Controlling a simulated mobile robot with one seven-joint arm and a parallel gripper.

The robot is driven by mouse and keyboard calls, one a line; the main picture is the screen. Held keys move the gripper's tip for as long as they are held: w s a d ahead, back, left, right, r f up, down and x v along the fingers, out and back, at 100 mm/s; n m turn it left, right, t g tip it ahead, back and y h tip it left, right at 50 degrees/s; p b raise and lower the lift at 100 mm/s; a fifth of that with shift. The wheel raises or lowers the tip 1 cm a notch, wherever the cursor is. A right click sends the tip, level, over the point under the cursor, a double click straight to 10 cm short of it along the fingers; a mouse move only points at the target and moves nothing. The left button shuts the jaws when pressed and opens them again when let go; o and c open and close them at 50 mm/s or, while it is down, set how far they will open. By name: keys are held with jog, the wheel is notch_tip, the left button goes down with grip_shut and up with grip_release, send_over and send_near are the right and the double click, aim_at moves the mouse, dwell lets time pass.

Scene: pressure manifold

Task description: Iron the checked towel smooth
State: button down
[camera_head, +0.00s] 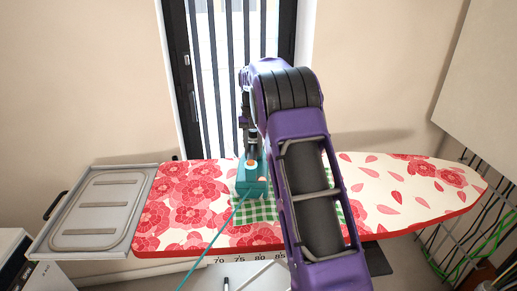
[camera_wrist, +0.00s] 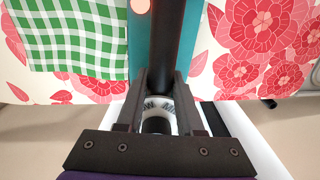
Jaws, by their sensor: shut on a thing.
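The teal iron (camera_head: 252,185) is on the ironing board, over the green-and-white checked towel (camera_head: 245,214). My gripper (camera_head: 251,143) is above the iron, partly hidden by my purple arm. In the wrist view the gripper (camera_wrist: 158,85) is shut on the iron's black handle (camera_wrist: 178,35), with the teal body (camera_wrist: 143,60) under it. The towel (camera_wrist: 80,35) lies to the left of the iron in that view. My arm hides part of the towel in the head view, so I cannot tell how wrinkled it is.
The ironing board (camera_head: 400,205) has a red floral cover. A metal tray rest (camera_head: 97,210) is at its left end. A teal cord (camera_head: 212,243) runs from the iron towards the front. A wire rack with green cables (camera_head: 470,240) stands at the right.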

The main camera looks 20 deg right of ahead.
aim_at(239, 181)
jog(key=shift+w+a, duration=0.3)
jog(key=shift+a, duration=0.55)
jog(key=shift+w+a, duration=0.25)
jog(key=shift+a, duration=0.55)
jog(key=shift+s+a+f, duration=0.1)
jog(key=shift+a+f, duration=0.05)
jog(key=shift+f, duration=0.05)
jog(key=shift+s+a+b, duration=0.2)
jog(key=shift+s+b, duration=0.5)
jog(key=shift+s+a+b, duration=0.15)
jog(key=shift+s+b, duration=0.5)
jog(key=shift+b, duration=0.05)
jog(key=shift+s+a+b, duration=0.45)
jog(key=shift+s+b, duration=0.35)
jog(key=shift+s, duration=0.45)
jog(key=shift+s+a+b, duration=0.45)
jog(key=shift+s+b, duration=0.3)
jog(key=shift+s, duration=0.55)
jog(key=shift+s+a+b, duration=0.45)
jog(key=shift+s+b, duration=0.35)
jog(key=shift+s, duration=0.45)
jog(key=shift+s+r, duration=0.15)
jog(key=shift+r, duration=0.2)
notch_tip(239, 181, up, 7)
jog(key=p, duration=0.6)
jog(key=shift+w+p, duration=0.2)
jog(key=shift+p, duration=0.1)
